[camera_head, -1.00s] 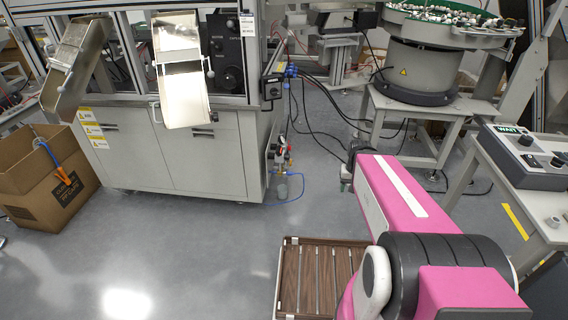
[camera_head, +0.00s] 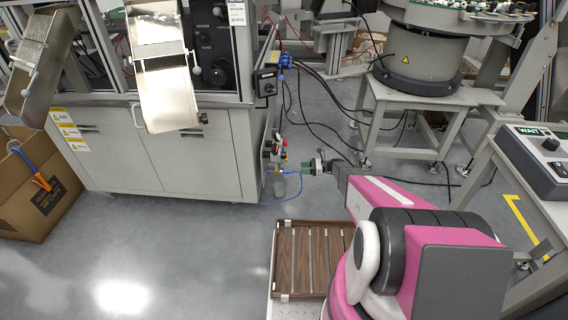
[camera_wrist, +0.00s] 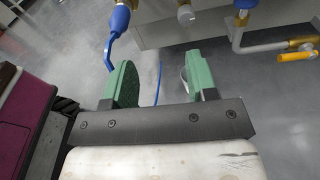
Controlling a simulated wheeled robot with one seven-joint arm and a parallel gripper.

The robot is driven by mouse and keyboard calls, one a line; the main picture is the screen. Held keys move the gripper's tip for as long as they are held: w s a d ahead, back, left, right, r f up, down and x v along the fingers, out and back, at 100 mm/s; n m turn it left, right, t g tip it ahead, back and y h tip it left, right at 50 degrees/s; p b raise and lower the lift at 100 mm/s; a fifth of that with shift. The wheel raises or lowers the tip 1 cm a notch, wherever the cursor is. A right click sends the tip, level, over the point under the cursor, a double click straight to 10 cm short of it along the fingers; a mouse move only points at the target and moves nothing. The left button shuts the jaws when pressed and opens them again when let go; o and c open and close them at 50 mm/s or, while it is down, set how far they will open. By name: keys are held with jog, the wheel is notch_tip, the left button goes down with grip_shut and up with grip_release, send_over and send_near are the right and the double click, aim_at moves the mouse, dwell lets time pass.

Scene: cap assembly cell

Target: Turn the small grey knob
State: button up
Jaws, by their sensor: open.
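A small grey knob (camera_wrist: 186,15) shows at the top of the wrist view, ahead of and between my fingertips and apart from them. My gripper (camera_wrist: 162,78) is open, with its two green fingers spread and nothing between them. In the head view my gripper (camera_head: 308,167) points left at the small valve assembly (camera_head: 277,150) on the cabinet's right side. The knob is too small to make out there.
A pipe with an orange handle (camera_wrist: 297,56) is to the right. A wooden slatted tray (camera_head: 286,292) lies below my arm. Cables hang behind the gripper.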

aim_at(282, 165)
jog(key=w+a+f+m+y, duration=0.1)
jog(key=w+a+f, duration=0.1)
jog(key=a, duration=0.8)
jog(key=shift+w+a+f+m+t, duration=0.2)
jog(key=shift+w+a+m+t, duration=0.2)
jog(key=shift+w, duration=0.4)
jog(key=c, duration=0.9)
